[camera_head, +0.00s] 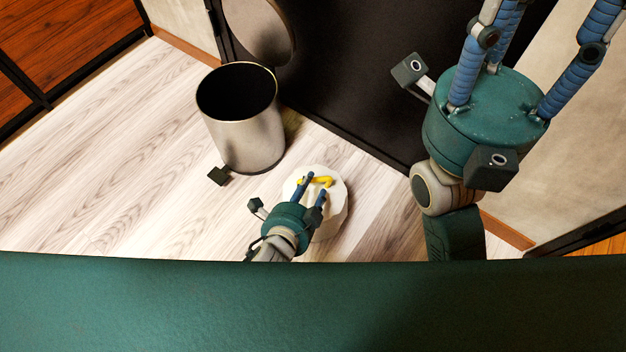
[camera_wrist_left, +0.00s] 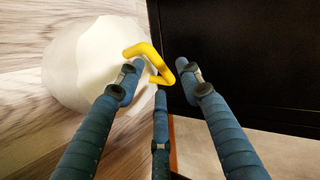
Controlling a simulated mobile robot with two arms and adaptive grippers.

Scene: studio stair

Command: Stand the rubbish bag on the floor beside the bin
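The white rubbish bag (camera_head: 332,222) stands on the light wood floor, just right of and nearer than the grey metal bin (camera_head: 245,140), with a gap between them. Its yellow handle (camera_head: 318,181) is on top. In the left wrist view the bag (camera_wrist_left: 85,70) is at the left and its handle (camera_wrist_left: 146,52) reaches between my fingertips. My left gripper (camera_head: 316,182) is over the bag, fingers apart around the handle; I see no firm grip on it. My right gripper (camera_head: 540,20) is high at the right, near the camera, fingers spread and empty, their tips partly out of view.
A dark panel (camera_head: 350,85) rises behind the bag and bin. A pale wall (camera_head: 560,130) is at the right and an orange-brown cabinet (camera_head: 65,40) at the upper left. Free floor (camera_head: 110,160) lies left of the bin.

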